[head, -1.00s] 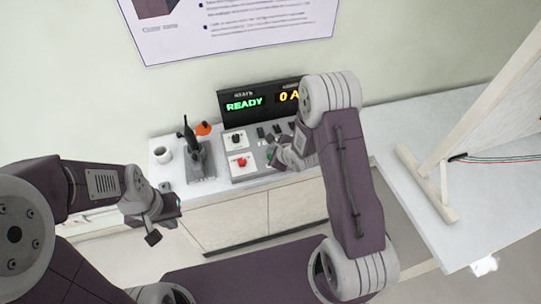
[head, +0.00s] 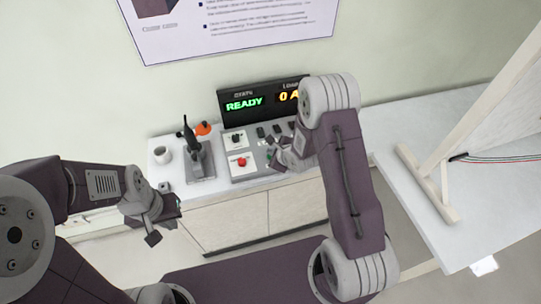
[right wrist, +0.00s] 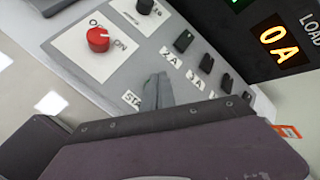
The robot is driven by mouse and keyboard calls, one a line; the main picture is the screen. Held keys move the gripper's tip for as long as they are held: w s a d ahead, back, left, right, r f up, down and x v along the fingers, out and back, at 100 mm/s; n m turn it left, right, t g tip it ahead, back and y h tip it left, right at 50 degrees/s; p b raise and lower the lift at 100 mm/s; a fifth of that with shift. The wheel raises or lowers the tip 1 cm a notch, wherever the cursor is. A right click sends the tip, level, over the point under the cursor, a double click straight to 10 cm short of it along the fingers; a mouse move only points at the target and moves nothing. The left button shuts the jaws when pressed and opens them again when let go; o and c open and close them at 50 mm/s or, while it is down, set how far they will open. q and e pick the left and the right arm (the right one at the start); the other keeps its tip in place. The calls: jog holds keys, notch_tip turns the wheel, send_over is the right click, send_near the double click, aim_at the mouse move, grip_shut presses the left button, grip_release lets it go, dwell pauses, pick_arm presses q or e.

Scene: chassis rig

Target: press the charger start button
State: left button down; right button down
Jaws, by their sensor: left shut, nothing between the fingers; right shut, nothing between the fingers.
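The charger's control panel (head: 243,171) stands on the bench, with a display (head: 260,103) behind it reading READY in green and 0 A in orange. My right gripper (head: 273,164) is shut and empty over the panel's front part. In the right wrist view its closed fingertips (right wrist: 158,90) point at the panel beside a label (right wrist: 131,99) whose letters STA show. A small green spot (head: 268,156), perhaps the start button, shows by the fingertips in the head view. The fingers hide that place in the wrist view; I cannot tell contact. My left gripper (head: 153,238) is shut and empty, off the bench.
A red knob (right wrist: 97,39) on a white plate and a black knob (right wrist: 145,6) sit beside the fingers. Several black switches (right wrist: 184,41) line the panel. The bench right (head: 405,130) is mostly clear.

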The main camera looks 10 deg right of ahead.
jog(key=shift+f+b, duration=0.3)
jog(key=shift+f, duration=0.2)
dwell(0.3)
jog(key=shift+r, duration=0.15)
jog(key=shift+r+p, duration=0.75)
jog(key=shift+p, duration=0.1)
notch_tip(320, 180, up, 5)
jog(key=p, duration=0.5)
jog(key=shift+r, duration=0.1)
jog(key=shift+f, duration=0.2)
dwell(0.3)
